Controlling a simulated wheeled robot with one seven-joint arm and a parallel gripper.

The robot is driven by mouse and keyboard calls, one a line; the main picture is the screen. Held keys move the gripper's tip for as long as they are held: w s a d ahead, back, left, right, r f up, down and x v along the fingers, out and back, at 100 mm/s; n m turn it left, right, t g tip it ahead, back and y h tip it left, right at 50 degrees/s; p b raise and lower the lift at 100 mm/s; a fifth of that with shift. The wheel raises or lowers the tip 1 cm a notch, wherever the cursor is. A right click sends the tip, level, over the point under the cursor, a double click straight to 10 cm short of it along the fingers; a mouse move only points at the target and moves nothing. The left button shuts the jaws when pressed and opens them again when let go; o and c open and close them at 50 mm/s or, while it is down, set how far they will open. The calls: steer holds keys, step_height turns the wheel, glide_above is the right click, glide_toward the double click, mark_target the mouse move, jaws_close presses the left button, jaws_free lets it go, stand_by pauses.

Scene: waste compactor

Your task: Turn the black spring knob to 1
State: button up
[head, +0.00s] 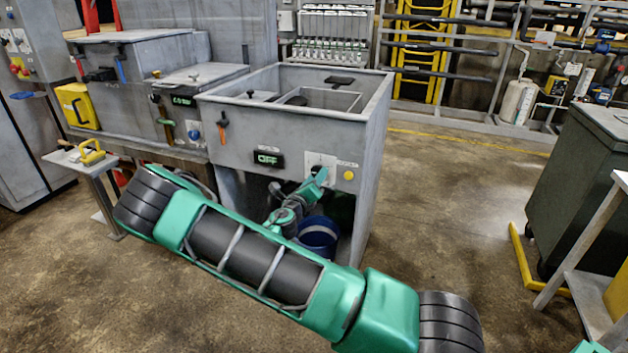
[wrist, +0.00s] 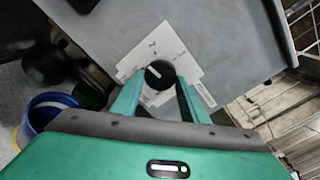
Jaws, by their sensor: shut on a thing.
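The black knob (wrist: 160,75) is round with a white pointer mark and sits on a white dial plate (wrist: 148,50) in the wrist view. The mark points to the upper left in that view. A "2" is legible on the plate; the other markings are too small to read. My gripper (wrist: 159,88) has its green fingers on either side of the knob, shut on it. In the head view my gripper (head: 320,177) is at the white plate (head: 315,160) on the grey machine's front and hides the knob. The display (head: 268,159) beside it reads OFF.
A yellow button (head: 348,175) is right of the plate on the grey machine (head: 375,110). A blue bucket (head: 319,232) stands below; it also shows in the wrist view (wrist: 50,104). A dark green bin (head: 570,175) is at the right. Floor between them is clear.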

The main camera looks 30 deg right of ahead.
steer(key=n, duration=0.6)
steer(key=shift+w+a, duration=0.2)
steer(key=shift+a, duration=0.05)
steer(key=shift+n, duration=0.5)
stand_by(0.3)
stand_by(0.4)
steer(key=o, duration=0.9)
steer(key=shift+o, duration=0.5)
steer(key=shift+s+d, duration=0.1)
steer(key=shift+d, duration=0.05)
steer(key=shift+r, duration=0.1)
steer(key=shift+s, duration=0.1)
steer(key=v, duration=1)
steer(key=shift+a, duration=0.3)
